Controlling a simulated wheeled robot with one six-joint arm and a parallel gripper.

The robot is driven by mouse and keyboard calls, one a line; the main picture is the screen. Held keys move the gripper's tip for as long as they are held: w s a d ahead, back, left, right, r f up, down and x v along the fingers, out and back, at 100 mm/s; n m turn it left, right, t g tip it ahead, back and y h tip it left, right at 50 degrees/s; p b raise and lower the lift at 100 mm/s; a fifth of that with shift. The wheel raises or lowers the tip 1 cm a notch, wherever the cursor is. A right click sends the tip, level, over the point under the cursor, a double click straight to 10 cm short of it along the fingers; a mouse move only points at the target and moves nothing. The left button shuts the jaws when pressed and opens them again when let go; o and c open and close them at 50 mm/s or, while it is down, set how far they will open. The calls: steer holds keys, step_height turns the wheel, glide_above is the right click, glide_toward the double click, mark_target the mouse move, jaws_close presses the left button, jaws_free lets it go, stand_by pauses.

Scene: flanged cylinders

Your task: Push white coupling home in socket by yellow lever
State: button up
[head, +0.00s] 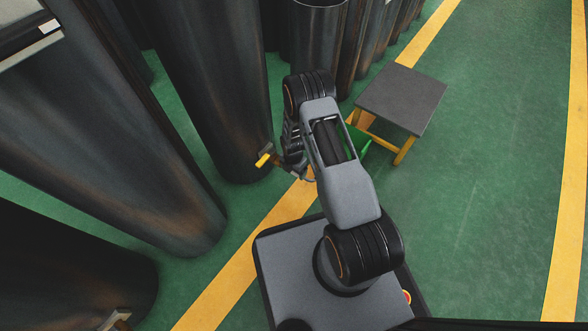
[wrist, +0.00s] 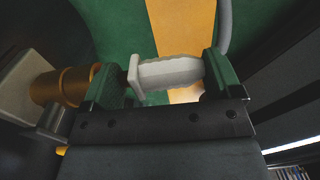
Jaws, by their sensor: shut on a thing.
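The white coupling (wrist: 170,73) has a ribbed body and a square flange at its left end. In the wrist view it lies between the two fingers of my gripper (wrist: 160,70), which is shut on it. A brass-coloured round part (wrist: 65,87), probably the socket, is just left of the left finger, on a pale grey body. The finger hides the space between it and the coupling. In the head view, a small yellow lever (head: 264,158) shows against a dark cylinder, just left of my gripper (head: 297,170). The coupling cannot be made out there.
Tall dark cylinders (head: 215,80) crowd the left and top of the head view, close to my arm. A dark-topped stool with yellow legs (head: 402,97) stands at right. A grey hose (wrist: 225,25) passes behind the right finger. Green floor at right is clear.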

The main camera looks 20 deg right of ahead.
steer(key=shift+w+a+r, duration=0.1)
steer(key=shift+w+a, duration=0.1)
steer(key=shift+w, duration=0.2)
stand_by(0.9)
steer(key=shift+s+d, duration=0.15)
steer(key=shift+s, duration=0.1)
steer(key=shift+s+d+p, duration=0.4)
steer(key=shift+s+d, duration=0.35)
steer(key=shift+s, duration=0.3)
steer(key=shift+s+d+p, duration=0.4)
steer(key=shift+s+d, duration=0.35)
steer(key=shift+s, duration=0.25)
